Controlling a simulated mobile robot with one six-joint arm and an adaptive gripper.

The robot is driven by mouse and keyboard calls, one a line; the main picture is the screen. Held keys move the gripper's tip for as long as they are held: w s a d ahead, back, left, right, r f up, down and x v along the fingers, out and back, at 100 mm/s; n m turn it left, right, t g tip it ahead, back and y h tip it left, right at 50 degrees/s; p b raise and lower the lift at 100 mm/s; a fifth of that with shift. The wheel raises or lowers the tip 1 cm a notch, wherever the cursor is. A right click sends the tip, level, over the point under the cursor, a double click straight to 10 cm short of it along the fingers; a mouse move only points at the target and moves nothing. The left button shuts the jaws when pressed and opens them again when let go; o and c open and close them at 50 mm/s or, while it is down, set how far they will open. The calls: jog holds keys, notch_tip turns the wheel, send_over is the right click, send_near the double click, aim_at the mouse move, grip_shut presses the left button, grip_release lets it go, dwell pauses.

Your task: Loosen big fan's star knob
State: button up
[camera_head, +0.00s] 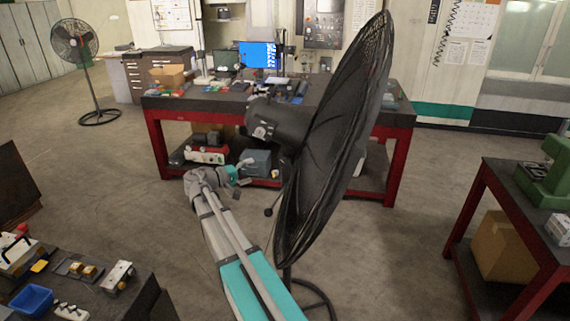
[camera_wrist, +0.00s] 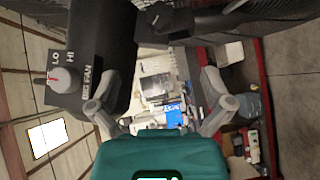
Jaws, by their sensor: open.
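The big fan (camera_head: 335,140) stands in the middle of the head view, its dark cage seen nearly edge-on and its motor housing to the left. In the wrist view the housing (camera_wrist: 104,45) fills the upper left. A dark knob-like part (camera_wrist: 160,16) shows at the top of the wrist view, beside the housing; I cannot tell for certain that it is the star knob. A small dark knob (camera_head: 268,211) also shows left of the cage in the head view. My gripper (camera_head: 247,172) is open and empty below the motor housing, apart from both; it also shows in the wrist view (camera_wrist: 160,78).
A red-legged workbench (camera_head: 160,146) with a monitor and tools stands behind the fan. A red-white speed dial (camera_wrist: 62,80) marked LO and HI sits on the housing. Another bench (camera_head: 520,190) is at right, and a table with a blue bin (camera_head: 31,300) at lower left.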

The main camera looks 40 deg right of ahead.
aim_at(283, 163)
jog(key=shift+s+d, duration=0.1)
jog(key=shift+d, duration=0.1)
jog(key=d, duration=0.4)
jog(key=d+f+b, duration=0.1)
jog(key=d, duration=0.4)
jog(key=s+d, duration=0.1)
jog(key=d, duration=0.3)
jog(key=shift+d+f+b, duration=0.25)
jog(key=shift+f+b, duration=0.05)
jog(key=shift+b, duration=0.05)
